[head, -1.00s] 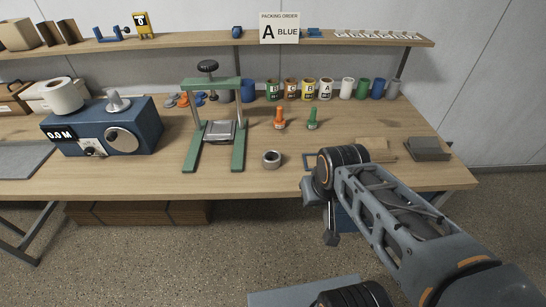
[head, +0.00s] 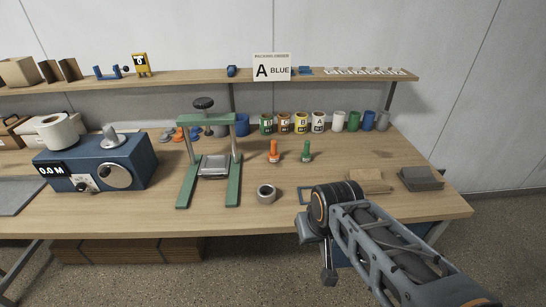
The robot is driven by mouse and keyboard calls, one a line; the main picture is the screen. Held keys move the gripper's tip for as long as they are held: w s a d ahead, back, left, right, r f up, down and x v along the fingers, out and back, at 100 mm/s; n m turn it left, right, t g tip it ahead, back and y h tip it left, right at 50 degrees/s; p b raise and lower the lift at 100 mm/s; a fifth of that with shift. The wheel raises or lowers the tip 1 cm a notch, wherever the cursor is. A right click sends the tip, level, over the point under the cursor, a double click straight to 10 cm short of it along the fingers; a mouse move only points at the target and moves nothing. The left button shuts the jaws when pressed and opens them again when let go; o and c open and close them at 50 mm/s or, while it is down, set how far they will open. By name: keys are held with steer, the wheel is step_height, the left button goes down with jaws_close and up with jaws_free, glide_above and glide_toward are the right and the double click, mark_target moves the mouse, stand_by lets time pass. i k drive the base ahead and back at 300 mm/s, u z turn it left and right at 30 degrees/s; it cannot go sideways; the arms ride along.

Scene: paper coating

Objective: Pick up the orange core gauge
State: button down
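The orange core gauge (head: 273,153) stands upright on the wooden bench, right of the green press frame and in front of the row of cups. A green gauge (head: 306,153) of similar shape stands just right of it. My gripper (head: 329,277) hangs at the end of my arm at the lower right, in front of the bench's front edge and well away from the orange gauge. It is small and dark here, and I cannot tell whether its fingers are open or shut.
A green press frame (head: 234,165) stands left of the gauges. A grey ring (head: 266,194) lies near the front edge. Several cups line the back, below a shelf (head: 200,78). A blue machine (head: 110,165) is at the left. A grey block (head: 421,178) lies at the right.

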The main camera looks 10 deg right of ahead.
mark_target(274, 156)
steer(key=z, duration=0.05)
steer(key=k, duration=0.5)
steer(key=z, duration=0.55)
steer(key=i, duration=1.3)
steer(key=u, duration=2.75)
